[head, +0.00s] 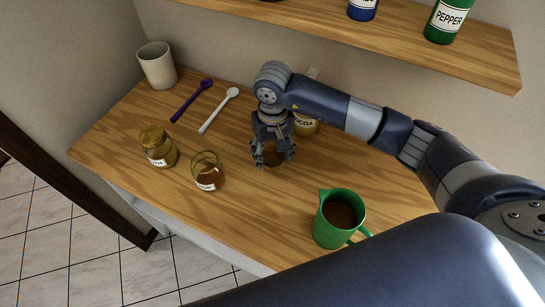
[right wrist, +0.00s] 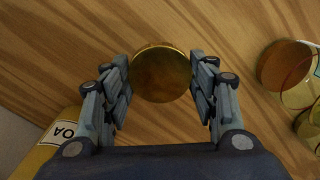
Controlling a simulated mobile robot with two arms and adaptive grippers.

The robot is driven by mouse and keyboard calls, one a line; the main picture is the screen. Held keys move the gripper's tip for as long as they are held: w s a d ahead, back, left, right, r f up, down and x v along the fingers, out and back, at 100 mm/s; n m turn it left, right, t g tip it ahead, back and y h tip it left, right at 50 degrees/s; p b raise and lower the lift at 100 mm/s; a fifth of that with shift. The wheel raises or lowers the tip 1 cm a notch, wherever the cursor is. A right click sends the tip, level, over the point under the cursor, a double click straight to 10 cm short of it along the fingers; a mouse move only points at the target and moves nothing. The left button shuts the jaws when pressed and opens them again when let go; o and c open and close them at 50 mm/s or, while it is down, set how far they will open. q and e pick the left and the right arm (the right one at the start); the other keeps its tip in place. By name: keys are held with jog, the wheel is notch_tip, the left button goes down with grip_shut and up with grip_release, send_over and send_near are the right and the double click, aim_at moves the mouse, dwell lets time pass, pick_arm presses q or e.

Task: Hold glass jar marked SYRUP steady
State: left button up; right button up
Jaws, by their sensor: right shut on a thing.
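My right gripper (head: 271,157) points down over the wooden counter, its fingers shut on a round brown glass jar (head: 280,156). In the right wrist view the jar shows as a brown disc with a gold rim (right wrist: 163,73) between the fingers (right wrist: 165,95). No label on it can be seen, so I cannot tell from its marking whether it is SYRUP. An open glass jar with brown contents (head: 209,169) stands apart to the left; its small label is hard to read. It also shows in the right wrist view (right wrist: 286,66). My left gripper is not in view.
A jar marked COCOA (head: 306,126) stands just behind my gripper. A shelf (head: 400,40) overhangs.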

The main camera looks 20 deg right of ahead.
aim_at(273, 157)
notch_tip(273, 157, down, 3)
jog(key=shift+a+f+p, duration=0.1)
jog(key=shift+p, duration=0.7)
jog(key=shift+f, duration=0.15)
jog(key=shift+f+b, duration=0.2)
jog(key=shift+b, duration=0.15)
jog(key=o, duration=1.2)
jog(key=shift+r, duration=0.1)
jog(key=shift+r, duration=0.1)
